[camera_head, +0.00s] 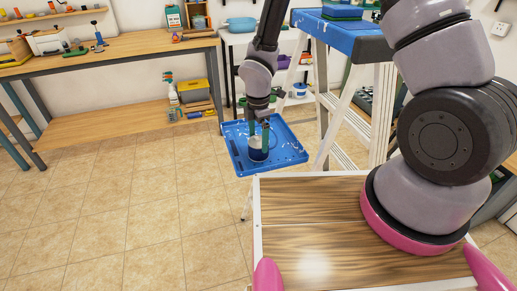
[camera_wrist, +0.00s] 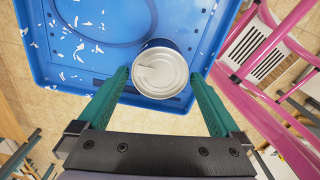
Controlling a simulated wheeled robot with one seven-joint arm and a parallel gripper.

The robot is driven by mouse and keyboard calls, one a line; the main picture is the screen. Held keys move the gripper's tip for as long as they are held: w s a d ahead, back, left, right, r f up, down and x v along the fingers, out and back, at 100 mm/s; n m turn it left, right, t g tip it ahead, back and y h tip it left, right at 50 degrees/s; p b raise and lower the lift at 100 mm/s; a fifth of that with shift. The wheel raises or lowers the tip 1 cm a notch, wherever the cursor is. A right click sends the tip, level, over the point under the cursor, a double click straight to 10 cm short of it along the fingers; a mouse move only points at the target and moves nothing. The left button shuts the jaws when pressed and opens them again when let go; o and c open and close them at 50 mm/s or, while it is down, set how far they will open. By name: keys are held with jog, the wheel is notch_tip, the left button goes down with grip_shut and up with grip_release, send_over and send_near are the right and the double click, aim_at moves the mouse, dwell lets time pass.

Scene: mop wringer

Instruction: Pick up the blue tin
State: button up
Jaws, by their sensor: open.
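The blue tin (camera_wrist: 160,72) stands upright on a blue tray (camera_wrist: 75,35), with its pale round lid and pull tab facing the wrist camera. In the head view the tin (camera_head: 257,154) shows as a blue and white can near the tray's front edge. My gripper (camera_wrist: 160,82) is open, with its two green fingers on either side of the tin's near edge and visible gaps to it. In the head view my gripper (camera_head: 258,136) is over the tin, pointing down, and hides part of its top.
The tray holds scattered white scraps. A stepladder (camera_head: 350,120) stands close on the right of the tray. A wooden workbench (camera_head: 110,52) with bottles and boxes is at the back left. The tiled floor (camera_head: 120,210) at left is clear.

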jog(key=shift+f, duration=1.25)
jog(key=c, duration=1.3)
jog(key=shift+r, duration=0.15)
